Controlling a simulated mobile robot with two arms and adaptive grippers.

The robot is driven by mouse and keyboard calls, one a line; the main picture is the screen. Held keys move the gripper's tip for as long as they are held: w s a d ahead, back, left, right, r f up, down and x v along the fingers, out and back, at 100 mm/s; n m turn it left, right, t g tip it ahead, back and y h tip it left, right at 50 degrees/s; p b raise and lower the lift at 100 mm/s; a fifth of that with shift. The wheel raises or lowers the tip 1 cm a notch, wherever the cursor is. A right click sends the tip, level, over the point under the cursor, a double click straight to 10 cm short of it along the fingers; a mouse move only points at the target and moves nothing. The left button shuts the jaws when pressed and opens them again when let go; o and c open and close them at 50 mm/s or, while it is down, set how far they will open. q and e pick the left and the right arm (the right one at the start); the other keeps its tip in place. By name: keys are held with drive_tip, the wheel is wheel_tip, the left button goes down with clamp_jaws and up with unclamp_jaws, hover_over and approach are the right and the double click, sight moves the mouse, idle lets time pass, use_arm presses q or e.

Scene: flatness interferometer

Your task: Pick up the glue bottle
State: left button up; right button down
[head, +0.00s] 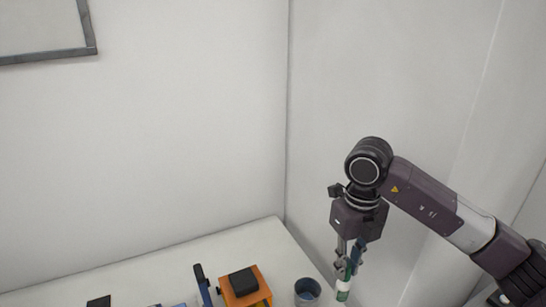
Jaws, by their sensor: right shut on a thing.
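My right gripper (346,267) comes in from the right and points down near the table's right edge. It is shut on the glue bottle (343,290), which is white and green and hangs upright below the fingers. The fingers hide part of its upper end. I cannot tell whether the bottle's bottom is clear of the table, as it lies near the frame's lower edge. My left gripper does not show.
A blue-grey cup (307,291) stands just left of the bottle. An orange stand (258,296) with a black block (243,282) on it is further left, beside a dark blue upright tool (201,283). A small black item (99,301) lies at the front left. The white table (240,243) is bare toward the back corner.

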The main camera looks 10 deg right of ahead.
drive_tip(key=shift+s+f+n, duration=0.15)
drive_tip(key=shift+f+n, duration=0.2)
drive_tip(key=shift+n, duration=0.05)
drive_tip(key=s+a+f+n+b, duration=0.1)
drive_tip(key=s+f+n+b, duration=0.5)
drive_tip(key=n, duration=1)
drive_tip(key=s+a+f+n+b, duration=0.1)
drive_tip(key=s+f+n+b, duration=0.5)
drive_tip(key=n, duration=1)
wheel_tip(320, 180, down, 2)
drive_tip(key=shift+f+b, duration=0.2)
drive_tip(key=shift+b, duration=0.45)
drive_tip(key=shift+s, duration=0.1)
